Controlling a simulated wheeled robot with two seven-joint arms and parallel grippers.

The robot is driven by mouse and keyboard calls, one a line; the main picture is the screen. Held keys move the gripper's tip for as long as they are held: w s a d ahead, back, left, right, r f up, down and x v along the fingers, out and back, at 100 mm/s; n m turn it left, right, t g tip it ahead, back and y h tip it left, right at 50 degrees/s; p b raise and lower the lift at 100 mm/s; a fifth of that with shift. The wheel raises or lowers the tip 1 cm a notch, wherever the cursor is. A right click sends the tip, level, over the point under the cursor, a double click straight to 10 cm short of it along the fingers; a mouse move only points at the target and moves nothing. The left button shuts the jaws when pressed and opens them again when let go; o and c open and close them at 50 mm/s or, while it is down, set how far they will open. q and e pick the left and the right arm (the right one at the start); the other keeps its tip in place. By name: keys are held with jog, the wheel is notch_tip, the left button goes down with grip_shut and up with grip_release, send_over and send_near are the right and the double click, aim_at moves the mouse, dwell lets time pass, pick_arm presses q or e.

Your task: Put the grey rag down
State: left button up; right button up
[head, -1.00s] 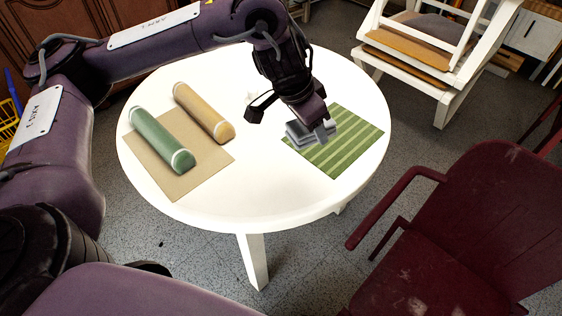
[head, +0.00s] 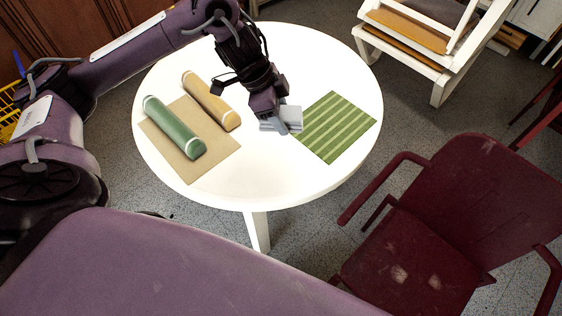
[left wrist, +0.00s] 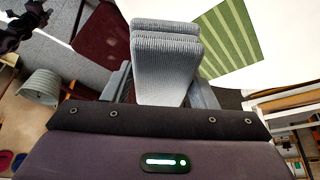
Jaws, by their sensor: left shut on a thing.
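The grey rag (head: 283,120) is folded and held by my left gripper (head: 281,108), to the left of the green striped mat in the head view. In the left wrist view the rag (left wrist: 165,60) sits between the two fingers, its ribbed folds sticking out ahead. The left gripper is shut on it. The green striped mat (head: 337,128) lies flat and bare on the round white table (head: 240,187). It also shows in the left wrist view (left wrist: 230,38). Whether the rag touches the table is hard to tell. My right gripper is not in view.
A green roll (head: 174,128) and a tan roll (head: 211,101) lie on a beige mat (head: 190,170) on the table's left. A dark red chair (head: 440,230) stands at the right front. A white chair (head: 430,45) stands behind. The table's front is clear.

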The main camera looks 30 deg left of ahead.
aim_at(286, 168)
pick_arm(q)
notch_tip(286, 168, down, 20)
jog(key=shift+r, duration=0.25)
jog(key=shift+f, duration=0.1)
jog(key=o, duration=0.9)
jog(key=shift+o, duration=0.2)
jog(key=v, duration=1.2)
jog(key=shift+s, duration=0.1)
